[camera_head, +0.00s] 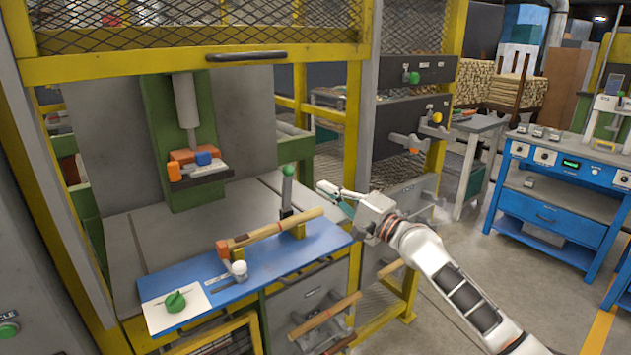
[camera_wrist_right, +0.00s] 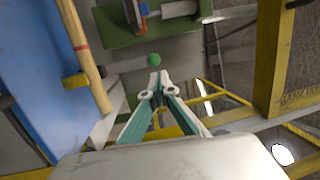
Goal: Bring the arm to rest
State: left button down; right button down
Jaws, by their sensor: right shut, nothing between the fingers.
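My right arm comes in from the lower right in the head view. Its gripper (camera_head: 330,190) is beside the right end of the blue work table (camera_head: 303,243), near a lever with a green knob (camera_head: 288,170). In the right wrist view the gripper's teal fingers (camera_wrist_right: 158,78) meet at the tips, with nothing between them. The green knob (camera_wrist_right: 154,60) shows just beyond the tips; whether they touch it I cannot tell. A wooden rod (camera_head: 275,229) lies across supports on the blue table, apart from the gripper. My left gripper is not in view.
A yellow-framed machine with a raised mesh guard (camera_head: 190,40) surrounds the table. A yellow post (camera_head: 357,130) stands close behind my right gripper. A grey panel with levers (camera_head: 415,135) is behind it. Open floor (camera_head: 470,265) lies to the right, before a blue bench (camera_head: 550,218).

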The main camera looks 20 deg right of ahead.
jog(key=s+a+f+n+g+h, duration=0.25)
jog(key=s+f+n, duration=0.35)
jog(key=s+f, duration=0.5)
jog(key=s+a+f+n+g+h, duration=0.25)
jog(key=s+f+n, duration=0.35)
jog(key=s+f, duration=0.45)
jog(key=s+d+f+n+g+h, duration=0.3)
jog(key=s+d+f+n+h, duration=0.15)
jog(key=s+d, duration=0.5)
jog(key=s+d+f+n+g+h, duration=0.25)
jog(key=s+d+f+h, duration=0.2)
jog(key=s+d, duration=0.45)
jog(key=a+f+m+t+y, duration=0.1)
jog(key=a+f+t+y, duration=0.1)
jog(key=a+f, duration=0.4)
jog(key=w+a+f+m+t+y, duration=0.1)
jog(key=a+f+y, duration=0.4)
jog(key=a, duration=0.6)
notch_tip(320, 180, down, 2)
jog(key=shift+w+a+m+t, duration=0.3)
jog(key=shift+a+m+t, duration=0.1)
jog(key=shift+t, duration=0.15)
